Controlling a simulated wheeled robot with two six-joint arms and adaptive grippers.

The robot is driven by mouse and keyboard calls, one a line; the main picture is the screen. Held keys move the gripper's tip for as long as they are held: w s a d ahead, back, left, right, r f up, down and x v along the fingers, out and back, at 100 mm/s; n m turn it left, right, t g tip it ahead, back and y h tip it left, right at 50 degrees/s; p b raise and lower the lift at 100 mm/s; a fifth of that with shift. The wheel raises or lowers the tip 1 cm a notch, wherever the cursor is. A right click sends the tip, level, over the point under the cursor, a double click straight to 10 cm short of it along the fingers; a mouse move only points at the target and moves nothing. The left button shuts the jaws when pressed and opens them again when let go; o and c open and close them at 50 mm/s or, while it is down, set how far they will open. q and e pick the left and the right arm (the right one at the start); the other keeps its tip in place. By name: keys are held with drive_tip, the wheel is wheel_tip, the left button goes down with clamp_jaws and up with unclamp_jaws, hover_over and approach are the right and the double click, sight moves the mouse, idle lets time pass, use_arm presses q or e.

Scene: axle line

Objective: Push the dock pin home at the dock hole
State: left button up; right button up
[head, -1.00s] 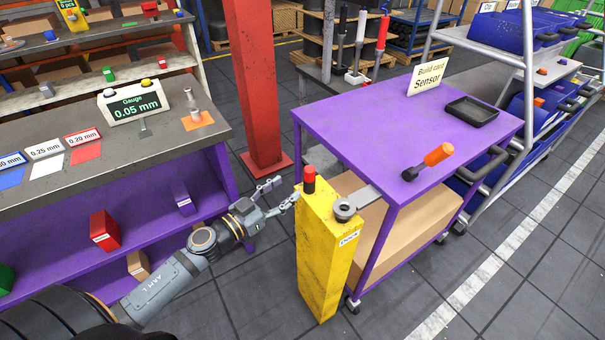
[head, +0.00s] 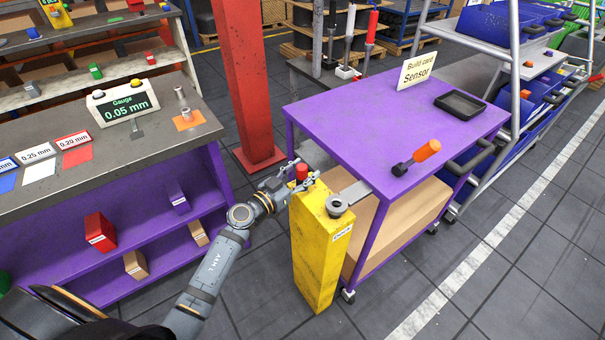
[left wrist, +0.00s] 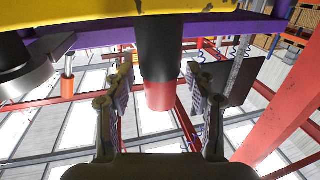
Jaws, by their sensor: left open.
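The dock pin (head: 301,171), red on top and black below, stands upright on top of the yellow dock post (head: 321,262). My left gripper (head: 302,175) is open at the pin, with a finger on each side of it. In the left wrist view the pin (left wrist: 159,60) hangs upside down between the spread fingers of my left gripper (left wrist: 160,80), with gaps on both sides. A grey ring (head: 337,206) sits on the post's right front, at the end of the cart's metal tongue (head: 356,192). The dock hole under the pin is hidden. My right gripper is out of view.
A purple cart (head: 350,125) stands right behind the post, with an orange-handled tool (head: 425,151) and a black tray (head: 460,105) on it. A grey workbench (head: 110,150) is to the left, and a red column (head: 252,80) rises behind. Floor in front is clear.

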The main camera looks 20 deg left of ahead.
use_arm(q)
drive_tip(key=shift+s+a, duration=0.1)
drive_tip(key=shift+c, duration=0.2)
clamp_jaws()
drive_tip(key=shift+r, duration=0.15)
wheel_tip(320, 180, up, 10)
drive_tip(key=p, duration=0.7)
